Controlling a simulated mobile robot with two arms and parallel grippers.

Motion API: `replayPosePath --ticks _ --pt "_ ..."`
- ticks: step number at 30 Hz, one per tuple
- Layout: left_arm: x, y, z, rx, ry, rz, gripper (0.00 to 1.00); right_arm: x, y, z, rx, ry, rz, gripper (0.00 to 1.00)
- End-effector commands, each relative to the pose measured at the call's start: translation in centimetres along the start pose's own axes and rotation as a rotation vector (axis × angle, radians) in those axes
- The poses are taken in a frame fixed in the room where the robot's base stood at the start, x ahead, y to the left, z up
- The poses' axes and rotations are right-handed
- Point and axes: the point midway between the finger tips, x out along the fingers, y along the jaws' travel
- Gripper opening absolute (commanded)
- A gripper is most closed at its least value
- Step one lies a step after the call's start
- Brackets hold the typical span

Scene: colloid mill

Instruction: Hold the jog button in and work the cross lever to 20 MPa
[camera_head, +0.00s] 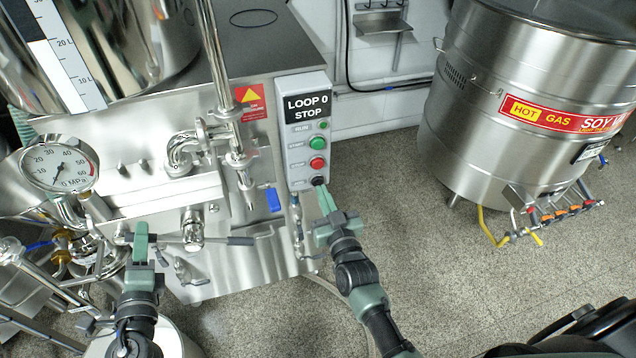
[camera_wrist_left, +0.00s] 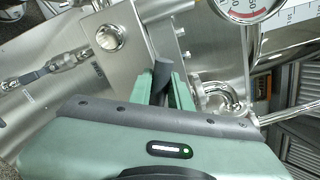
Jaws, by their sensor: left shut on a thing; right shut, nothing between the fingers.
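The cross lever's round hub (camera_head: 193,230) sits on the front of the steel machine, with one grey-gripped arm (camera_head: 240,240) reaching right. My left gripper (camera_head: 140,243) is shut on the lever's left arm; in the left wrist view a dark grip end (camera_wrist_left: 162,74) shows between its fingers. The pressure gauge (camera_head: 60,165) is at the left; its thin needle points low on the dial, exact value unclear. The black jog button (camera_head: 318,181) is lowest on the control box. My right gripper (camera_head: 325,197) is shut, its tip at or just below that button; contact is unclear.
The control box (camera_head: 305,130) reads "LOOP 0 STOP" and has green and red buttons. A blue-handled valve (camera_head: 273,199) and pipes (camera_head: 230,110) stand close by. A large steel soy vat (camera_head: 530,100) stands right. Floor (camera_head: 400,210) between is clear.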

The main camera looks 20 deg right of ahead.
Motion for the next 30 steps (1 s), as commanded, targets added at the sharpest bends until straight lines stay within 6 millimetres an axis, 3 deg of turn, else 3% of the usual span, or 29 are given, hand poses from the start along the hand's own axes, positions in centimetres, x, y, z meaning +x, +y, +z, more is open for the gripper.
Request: replayPosePath --ticks 30 --pt "-0.01 0.05 -0.02 0.000 0.000 0.001 0.00 0.85 0.00 0.03 0.000 0.000 0.000 0.00"
